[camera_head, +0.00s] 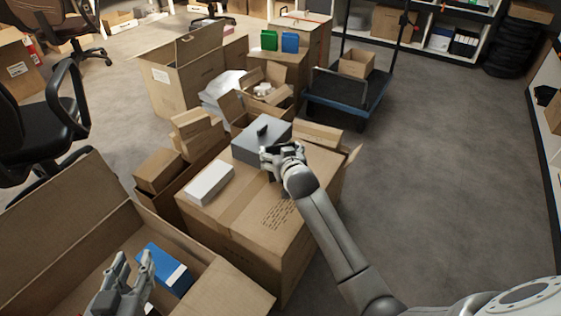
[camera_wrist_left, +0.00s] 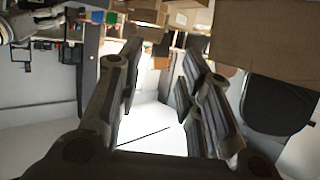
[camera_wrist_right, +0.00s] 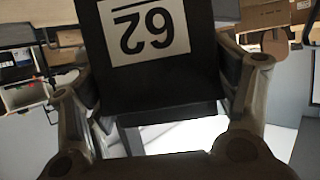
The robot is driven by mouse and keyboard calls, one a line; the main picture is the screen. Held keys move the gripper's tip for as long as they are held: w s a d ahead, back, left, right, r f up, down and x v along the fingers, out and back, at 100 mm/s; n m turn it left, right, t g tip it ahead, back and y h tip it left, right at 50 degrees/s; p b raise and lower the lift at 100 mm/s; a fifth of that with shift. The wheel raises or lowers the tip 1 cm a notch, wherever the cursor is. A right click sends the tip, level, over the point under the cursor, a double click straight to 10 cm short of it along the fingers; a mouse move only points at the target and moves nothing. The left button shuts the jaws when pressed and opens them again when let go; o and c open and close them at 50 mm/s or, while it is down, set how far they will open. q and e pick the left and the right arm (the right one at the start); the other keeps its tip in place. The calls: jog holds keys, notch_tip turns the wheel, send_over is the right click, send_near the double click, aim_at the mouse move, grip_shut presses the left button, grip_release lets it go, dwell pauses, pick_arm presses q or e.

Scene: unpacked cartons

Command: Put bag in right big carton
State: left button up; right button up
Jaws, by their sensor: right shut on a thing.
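A grey, box-shaped bag (camera_head: 257,147) with a dark handle on top is at the back of the large closed carton (camera_head: 250,207); whether it rests there or is held just above, I cannot tell. My right gripper (camera_head: 277,152) is shut on its near right side. In the right wrist view a dark face of the bag (camera_wrist_right: 165,82) with a white number label fills the space between the fingers (camera_wrist_right: 160,85). My left gripper (camera_head: 131,260) is open and empty above the big open carton (camera_head: 60,235) at lower left. A second big open carton (camera_head: 185,80) stands further back.
A white box (camera_head: 209,183) lies on the closed carton. A blue box (camera_head: 165,268) is in the lower-left carton. Smaller cartons (camera_head: 195,133) crowd the middle. A blue cart (camera_head: 347,92) stands behind. The floor at right (camera_head: 450,170) is clear.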

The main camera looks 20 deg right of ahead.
notch_tip(320, 180, down, 2)
jog(key=shift+f+b, duration=0.1)
jog(key=shift+b, duration=0.3)
pick_arm(q)
jog(key=shift+w+d+r+t+h, duration=0.15)
jog(key=shift+w+d+r+t, duration=0.1)
jog(key=shift+r+t, duration=0.5)
jog(key=shift+w+d+r+t+h, duration=0.2)
jog(key=shift+r+t, duration=0.2)
jog(key=shift+r, duration=0.6)
jog(key=shift+w+d+r+t+h, duration=0.15)
jog(key=shift+w+r+t, duration=0.1)
jog(key=shift+r+t, duration=0.5)
jog(key=shift+r, duration=0.15)
pick_arm(e)
jog(key=shift+f, duration=0.2)
pick_arm(q)
jog(key=shift+r, duration=0.15)
pick_arm(e)
jog(key=o, duration=1)
jog(key=shift+o, duration=0.2)
